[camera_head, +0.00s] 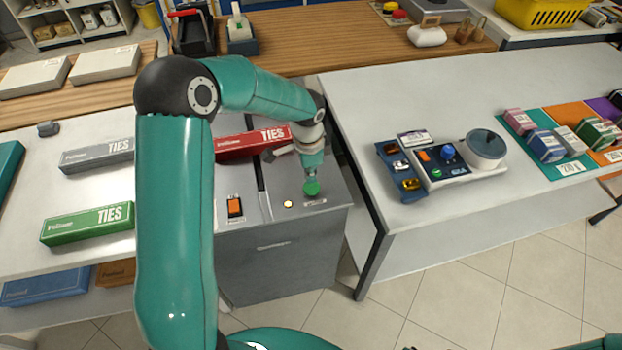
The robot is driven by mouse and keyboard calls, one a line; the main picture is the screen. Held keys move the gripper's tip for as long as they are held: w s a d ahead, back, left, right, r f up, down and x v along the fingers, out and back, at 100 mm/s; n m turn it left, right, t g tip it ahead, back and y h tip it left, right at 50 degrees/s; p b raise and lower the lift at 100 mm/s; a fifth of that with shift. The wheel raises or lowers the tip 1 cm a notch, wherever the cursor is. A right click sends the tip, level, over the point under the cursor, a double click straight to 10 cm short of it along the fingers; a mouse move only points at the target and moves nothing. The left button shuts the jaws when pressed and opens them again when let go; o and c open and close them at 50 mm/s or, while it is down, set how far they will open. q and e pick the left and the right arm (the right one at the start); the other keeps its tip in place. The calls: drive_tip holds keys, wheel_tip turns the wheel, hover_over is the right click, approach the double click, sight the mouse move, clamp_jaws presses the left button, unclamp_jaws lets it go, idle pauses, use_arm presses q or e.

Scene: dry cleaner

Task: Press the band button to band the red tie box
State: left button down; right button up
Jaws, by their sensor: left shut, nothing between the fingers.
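The red tie box (236,147) lies on the grey banding machine top (285,225), partly hidden behind my left arm. A green round button (311,188) sits near the machine's front right corner, with a small label in front of it. My left gripper (311,174) points down right over this button, shut and empty. Its tips meet the button in the picture; I cannot tell whether they press it. My right gripper is out of view.
An orange switch (235,206) and a small yellow light (288,204) are on the machine top. Grey (97,155) and green (88,223) tie boxes lie on the left table. A white table (400,110) with a button device (448,160) stands to the right, across a narrow gap.

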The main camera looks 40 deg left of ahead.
sight(311, 187)
use_arm(q)
drive_tip(key=shift+w+f, duration=0.15)
drive_tip(key=shift+f, duration=1.65)
